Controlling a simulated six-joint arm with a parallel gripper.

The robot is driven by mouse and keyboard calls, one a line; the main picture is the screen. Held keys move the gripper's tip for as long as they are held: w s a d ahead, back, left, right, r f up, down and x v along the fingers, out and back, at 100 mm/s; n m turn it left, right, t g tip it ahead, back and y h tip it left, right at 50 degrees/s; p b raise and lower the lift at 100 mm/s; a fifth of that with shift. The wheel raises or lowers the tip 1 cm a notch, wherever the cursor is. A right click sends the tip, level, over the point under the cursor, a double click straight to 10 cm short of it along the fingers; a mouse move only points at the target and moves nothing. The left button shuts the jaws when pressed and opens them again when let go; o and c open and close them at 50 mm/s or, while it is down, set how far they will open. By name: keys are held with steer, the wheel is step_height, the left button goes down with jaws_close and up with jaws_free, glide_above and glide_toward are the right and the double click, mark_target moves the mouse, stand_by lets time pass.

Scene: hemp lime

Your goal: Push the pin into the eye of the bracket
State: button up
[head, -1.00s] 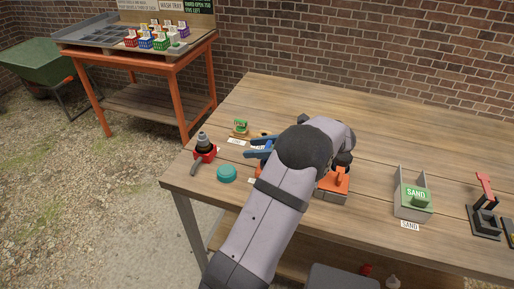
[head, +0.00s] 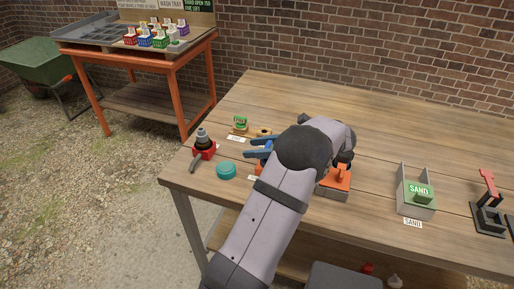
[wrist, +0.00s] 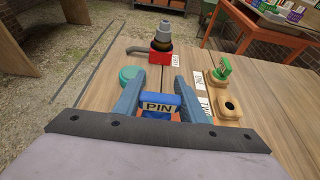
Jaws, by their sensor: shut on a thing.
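In the wrist view my gripper (wrist: 156,88) has its two blue-grey fingers on either side of a blue block marked PIN (wrist: 160,104), and is shut on it. The pin's lower part is hidden, with some orange showing beneath and beside it. A small yellow-brown block with a dark round hole (wrist: 230,106) stands to the right of the fingers, apart from them. I cannot tell whether this is the bracket with the eye. In the head view my arm hides most of the gripper (head: 262,149) and the pin.
A teal round lid (head: 226,171) and a red and black device (head: 203,147) lie near the table's left edge. A green piece (head: 240,121) stands behind. An orange block (head: 336,178), a SAND bin (head: 416,200) and a red-handled clamp (head: 488,205) are to the right. The back of the table is clear.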

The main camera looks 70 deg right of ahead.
steer(key=shift+f+b, duration=0.85)
steer(key=shift+b, duration=0.15)
steer(key=o, duration=1.1)
steer(key=shift+o, duration=0.2)
steer(key=shift+s, duration=0.1)
steer(key=shift+b+v, duration=0.7)
steer(key=shift+v, duration=2.9)
steer(key=shift+r, duration=0.1)
